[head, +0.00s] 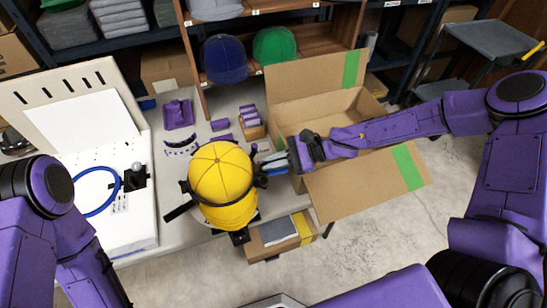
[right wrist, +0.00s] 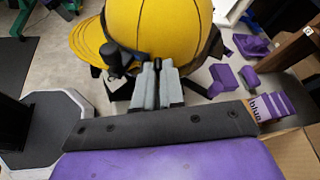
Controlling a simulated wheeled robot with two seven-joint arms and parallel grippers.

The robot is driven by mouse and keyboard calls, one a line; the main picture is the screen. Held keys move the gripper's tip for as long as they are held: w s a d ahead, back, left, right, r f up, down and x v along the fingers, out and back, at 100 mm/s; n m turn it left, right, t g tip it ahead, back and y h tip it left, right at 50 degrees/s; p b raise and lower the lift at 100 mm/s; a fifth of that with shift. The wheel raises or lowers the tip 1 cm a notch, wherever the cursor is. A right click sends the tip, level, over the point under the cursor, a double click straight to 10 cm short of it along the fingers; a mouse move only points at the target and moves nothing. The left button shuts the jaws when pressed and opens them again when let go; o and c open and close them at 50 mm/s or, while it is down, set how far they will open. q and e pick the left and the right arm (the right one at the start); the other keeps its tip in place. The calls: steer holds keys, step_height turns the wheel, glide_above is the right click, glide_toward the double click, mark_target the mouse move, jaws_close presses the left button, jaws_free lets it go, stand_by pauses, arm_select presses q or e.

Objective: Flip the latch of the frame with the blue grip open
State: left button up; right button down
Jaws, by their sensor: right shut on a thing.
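A yellow cap (head: 222,172) sits on a dark frame at the front edge of the table; it also fills the top of the right wrist view (right wrist: 150,28). My right gripper (head: 264,162) reaches in from the right and touches the right side of the cap and frame. In the right wrist view its grey fingers (right wrist: 157,68) are shut on a small dark piece, which looks like the frame's latch. The fingers hide most of it, and I cannot make out a blue grip on it. A black knob (right wrist: 117,58) shows beside the fingers. My left gripper is out of view.
An open cardboard box (head: 312,105) stands right of the cap, under my right arm. A white machine with a blue ring (head: 76,200) is on the left. Small purple parts (head: 179,114) lie behind the cap. A shelf with blue and green caps (head: 273,46) is at the back.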

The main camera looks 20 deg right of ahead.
steer(key=shift+w+r+m+g+p, duration=0.35)
steer(key=shift+w+m+g+p, duration=0.25)
steer(key=shift+m+g+p, duration=0.3)
steer(key=shift+w+f+m+g+p, duration=0.1)
steer(key=shift+w+m+g+p, duration=0.25)
steer(key=shift+m+p, duration=0.15)
steer(key=shift+w+d+f+m+g, duration=0.1)
steer(key=shift+w+f+m+g, duration=0.1)
steer(key=shift+w+m+g, duration=0.55)
steer(key=shift+w+f+m+g+b, duration=0.1)
steer(key=shift+w+m+g+b, duration=0.15)
steer(key=shift+m, duration=0.35)
steer(key=shift+w+f+m+g+b, duration=0.15)
steer(key=shift+m+g+b, duration=0.2)
steer(key=shift+m, duration=0.2)
steer(key=shift+y, duration=0.3)
steer(key=c, duration=1.5)
jaws_free()
steer(key=shift+w+d, duration=0.1)
